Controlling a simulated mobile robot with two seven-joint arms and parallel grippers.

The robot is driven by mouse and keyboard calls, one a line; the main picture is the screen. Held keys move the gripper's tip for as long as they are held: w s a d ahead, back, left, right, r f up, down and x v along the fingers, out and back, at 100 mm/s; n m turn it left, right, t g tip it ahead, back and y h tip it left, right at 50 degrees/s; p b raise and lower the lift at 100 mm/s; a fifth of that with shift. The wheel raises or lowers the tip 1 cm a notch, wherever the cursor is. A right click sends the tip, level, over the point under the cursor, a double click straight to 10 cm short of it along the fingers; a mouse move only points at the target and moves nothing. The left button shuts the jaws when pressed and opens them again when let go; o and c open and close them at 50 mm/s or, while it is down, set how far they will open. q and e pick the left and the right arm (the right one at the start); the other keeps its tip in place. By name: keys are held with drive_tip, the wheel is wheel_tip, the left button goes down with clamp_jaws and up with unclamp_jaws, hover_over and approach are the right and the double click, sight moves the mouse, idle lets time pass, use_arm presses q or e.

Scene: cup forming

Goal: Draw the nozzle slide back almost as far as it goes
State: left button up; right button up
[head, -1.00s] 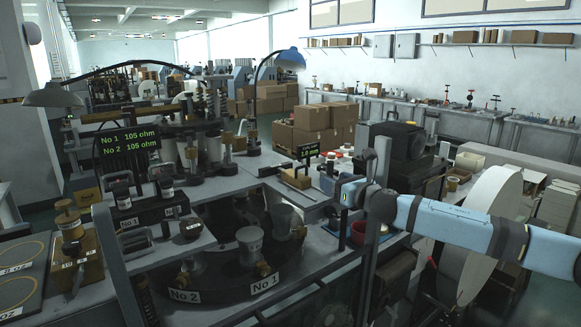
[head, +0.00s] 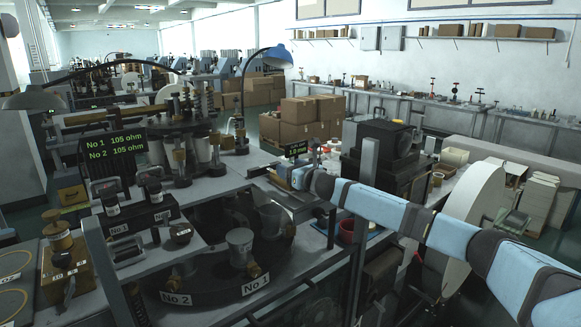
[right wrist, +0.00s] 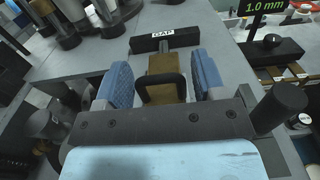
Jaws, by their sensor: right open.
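The nozzle slide shows in the right wrist view as a brass block (right wrist: 166,64) with a black loop handle (right wrist: 161,88). It lies in front of a black bar labelled GAP (right wrist: 163,44). My right gripper (right wrist: 163,80) is open, with one blue finger pad on each side of the slide and handle. Whether the pads touch it I cannot tell. In the head view the right gripper (head: 290,176) is over the slide's place on the bench and mostly hides it. A small display (head: 297,149) reads 1.0 mm. My left gripper is not in view.
A dark turntable (head: 215,285) with metal cups, labelled No 1 and No 2, lies left of my right arm. Cardboard boxes (head: 300,120) are stacked behind.

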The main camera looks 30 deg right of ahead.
drive_tip(key=shift+w+f, duration=0.1)
drive_tip(key=shift+w, duration=0.1)
drive_tip(key=shift+s, duration=0.1)
drive_tip(key=c, duration=1)
drive_tip(key=s, duration=0.3)
drive_tip(key=shift+s+d, duration=0.1)
drive_tip(key=shift+d, duration=0.05)
drive_tip(key=shift+s, duration=0.45)
drive_tip(key=shift+w, duration=0.1)
drive_tip(key=o, duration=1)
drive_tip(key=shift+d, duration=0.1)
